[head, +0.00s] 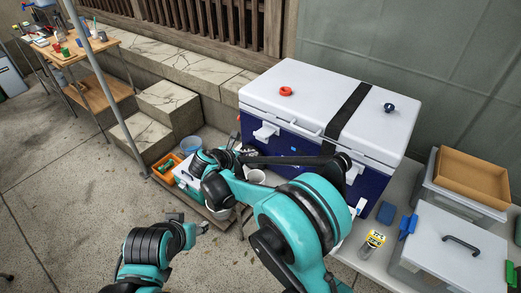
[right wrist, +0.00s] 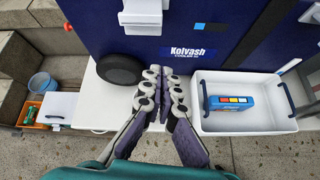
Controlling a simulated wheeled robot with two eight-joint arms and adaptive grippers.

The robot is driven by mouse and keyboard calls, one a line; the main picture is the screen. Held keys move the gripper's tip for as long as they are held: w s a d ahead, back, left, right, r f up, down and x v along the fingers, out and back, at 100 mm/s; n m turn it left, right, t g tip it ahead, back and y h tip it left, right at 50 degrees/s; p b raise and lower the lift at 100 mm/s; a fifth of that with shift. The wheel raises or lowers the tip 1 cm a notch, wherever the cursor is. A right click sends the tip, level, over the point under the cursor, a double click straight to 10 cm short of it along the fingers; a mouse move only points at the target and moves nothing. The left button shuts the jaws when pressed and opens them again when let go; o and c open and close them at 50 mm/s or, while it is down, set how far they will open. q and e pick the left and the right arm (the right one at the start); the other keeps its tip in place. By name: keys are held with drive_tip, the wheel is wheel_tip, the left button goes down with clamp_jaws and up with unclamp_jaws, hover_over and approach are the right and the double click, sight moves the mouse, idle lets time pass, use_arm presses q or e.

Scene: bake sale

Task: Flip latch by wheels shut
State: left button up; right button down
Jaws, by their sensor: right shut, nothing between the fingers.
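The blue cooler with a white lid (head: 296,92) stands on the table at the right. Its latch by the wheels (head: 266,131) is the left one on the front and sticks outward from it. The latch also shows at the top of the right wrist view (right wrist: 142,15), above a black wheel (right wrist: 119,69). A second latch (head: 353,172) is further right. My right gripper (right wrist: 164,75) is shut and empty, in front of the cooler, below the latch and right of the wheel. My left gripper (head: 190,224) is low over the ground; its fingers are unclear.
A white bin (right wrist: 247,121) holding a blue box (right wrist: 229,103) stands right of my right gripper. A red ring (head: 285,91) and a dark blue item (head: 389,107) lie on the lid. Clear containers (head: 450,249) fill the right. Stone steps (head: 165,105) are left of the cooler.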

sight(265, 135)
use_arm(q)
drive_tip(key=shift+s+d, duration=0.15)
drive_tip(key=shift+s, duration=0.3)
use_arm(e)
drive_tip(key=a+f+n, duration=0.2)
drive_tip(key=a, duration=0.1)
drive_tip(key=shift+t+h, duration=0.3)
drive_tip(key=shift+t, duration=0.1)
drive_tip(key=shift+d+f, duration=0.1)
drive_tip(key=b+x, duration=0.4)
drive_tip(key=x, duration=0.6)
use_arm(q)
wheel_tip(265, 135, down, 4)
drive_tip(key=shift+f, duration=0.15)
use_arm(e)
drive_tip(key=r, duration=0.4)
drive_tip(key=shift+w+d, duration=0.1)
drive_tip(key=shift+w, duration=0.25)
drive_tip(key=shift+r, duration=0.15)
